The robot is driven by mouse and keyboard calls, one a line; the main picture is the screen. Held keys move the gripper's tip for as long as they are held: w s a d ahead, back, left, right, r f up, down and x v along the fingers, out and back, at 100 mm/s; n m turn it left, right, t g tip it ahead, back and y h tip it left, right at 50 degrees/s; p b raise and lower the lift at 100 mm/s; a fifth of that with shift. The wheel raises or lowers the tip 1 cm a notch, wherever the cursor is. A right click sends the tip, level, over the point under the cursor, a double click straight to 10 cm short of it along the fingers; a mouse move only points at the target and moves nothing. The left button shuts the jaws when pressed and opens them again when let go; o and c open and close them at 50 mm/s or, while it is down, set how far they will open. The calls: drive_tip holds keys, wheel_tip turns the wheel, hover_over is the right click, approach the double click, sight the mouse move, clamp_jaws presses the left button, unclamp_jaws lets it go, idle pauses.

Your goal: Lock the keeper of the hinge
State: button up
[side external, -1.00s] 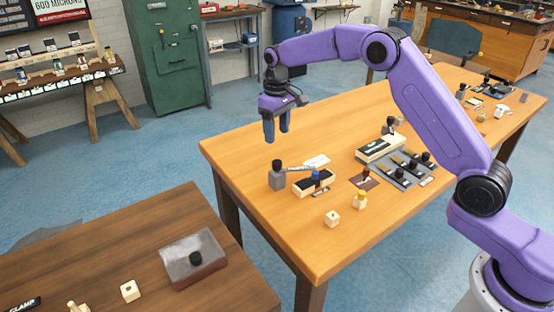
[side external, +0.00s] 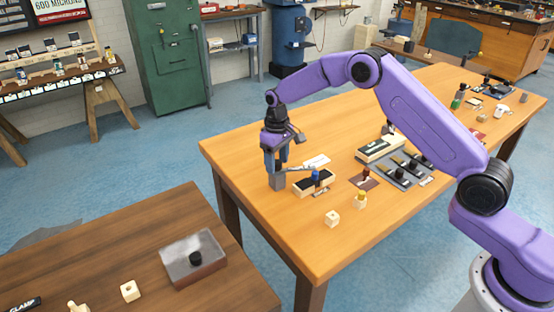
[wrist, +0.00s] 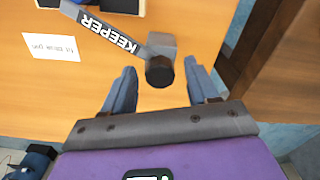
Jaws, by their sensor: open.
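The keeper (wrist: 105,32) is a grey bar with its name in white on a black strip. It runs from a grey block (wrist: 163,42) with a dark round knob (wrist: 159,71). In the side view the block (side external: 278,184) stands near the table's left edge, and the bar (side external: 300,169) reaches right toward a dark-topped cream box (side external: 322,184) with a blue knob. My gripper (side external: 277,170) is over the block, pointing down. In the wrist view its two blue fingers (wrist: 161,70) are apart, one on each side of the knob.
A white card (wrist: 52,46) lies beside the keeper. To the right are a grey tray (side external: 398,180) with dark knobs, a brown plate with a knob (side external: 365,182), and small wooden blocks (side external: 332,218). The table's front left is clear.

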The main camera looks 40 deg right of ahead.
clamp_jaws()
drive_tip(key=shift+m, duration=0.7)
unclamp_jaws()
wheel_tip(320, 180, up, 18)
drive_tip(key=shift+f, duration=0.25)
idle(0.4)
